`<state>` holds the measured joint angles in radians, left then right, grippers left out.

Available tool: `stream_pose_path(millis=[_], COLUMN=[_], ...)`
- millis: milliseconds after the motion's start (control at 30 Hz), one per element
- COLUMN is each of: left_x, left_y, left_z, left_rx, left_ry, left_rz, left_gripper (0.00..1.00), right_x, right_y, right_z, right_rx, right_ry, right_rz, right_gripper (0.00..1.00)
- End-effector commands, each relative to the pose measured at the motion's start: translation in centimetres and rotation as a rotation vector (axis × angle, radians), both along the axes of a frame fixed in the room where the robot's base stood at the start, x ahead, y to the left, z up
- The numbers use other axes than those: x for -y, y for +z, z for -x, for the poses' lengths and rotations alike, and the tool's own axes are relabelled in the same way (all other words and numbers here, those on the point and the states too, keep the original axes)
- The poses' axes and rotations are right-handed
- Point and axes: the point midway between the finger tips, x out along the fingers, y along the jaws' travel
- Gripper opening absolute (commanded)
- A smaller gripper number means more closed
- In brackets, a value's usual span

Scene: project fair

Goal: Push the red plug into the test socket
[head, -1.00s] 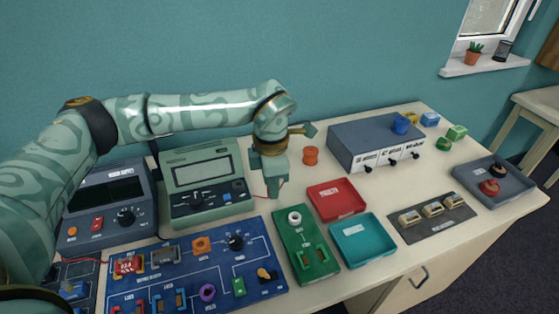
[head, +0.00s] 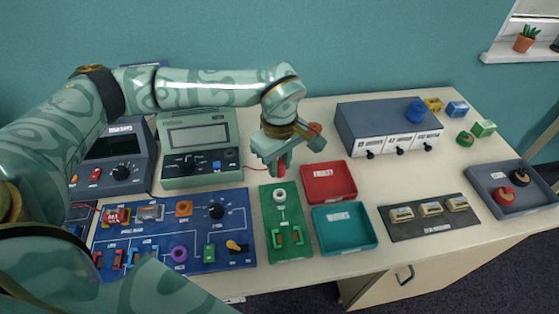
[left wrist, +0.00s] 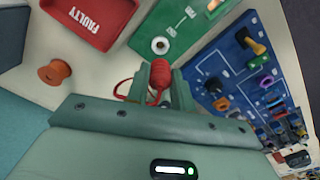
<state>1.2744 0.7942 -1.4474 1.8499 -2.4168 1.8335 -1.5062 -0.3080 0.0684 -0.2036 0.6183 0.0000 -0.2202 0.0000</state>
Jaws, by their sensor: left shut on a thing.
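My left gripper (head: 281,163) is shut on the red plug (head: 282,170), just above the far end of the green board (head: 268,222). In the left wrist view the red plug (left wrist: 160,72) sits between the fingers of my left gripper (left wrist: 160,88), with a red wire looping from it. The test socket, a white ring (head: 279,196) on the green board, is just in front of the plug. In the left wrist view the socket (left wrist: 160,45) shows just beyond the plug's end. The plug looks apart from it. My right gripper is not in view.
A blue panel (head: 222,263) with knobs lies left of the board. A red tray (head: 345,170) and a teal tray (head: 345,247) stand to its right. A green meter (head: 199,182) is behind left, and an orange spool (left wrist: 54,72) stands near the gripper.

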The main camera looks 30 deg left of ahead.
Motion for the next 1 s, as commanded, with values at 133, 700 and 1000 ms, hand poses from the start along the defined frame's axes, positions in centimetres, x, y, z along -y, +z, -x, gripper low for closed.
stream_pose_path(millis=[133,700,1000], left_x=[0.0,0.0,0.0], left_y=[-1.8,-6.4,-6.4], left_z=[0.0,0.0,0.0], left_rx=[-0.004,-0.001,0.000], left_ry=[0.002,0.003,0.003], left_rz=[0.001,0.000,0.000], left_gripper=[0.00,0.00,0.00], right_x=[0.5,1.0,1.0], right_y=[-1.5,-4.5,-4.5], right_z=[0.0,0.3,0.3], right_rx=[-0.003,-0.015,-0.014], right_ry=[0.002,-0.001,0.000], right_rz=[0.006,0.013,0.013], right_gripper=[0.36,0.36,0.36])
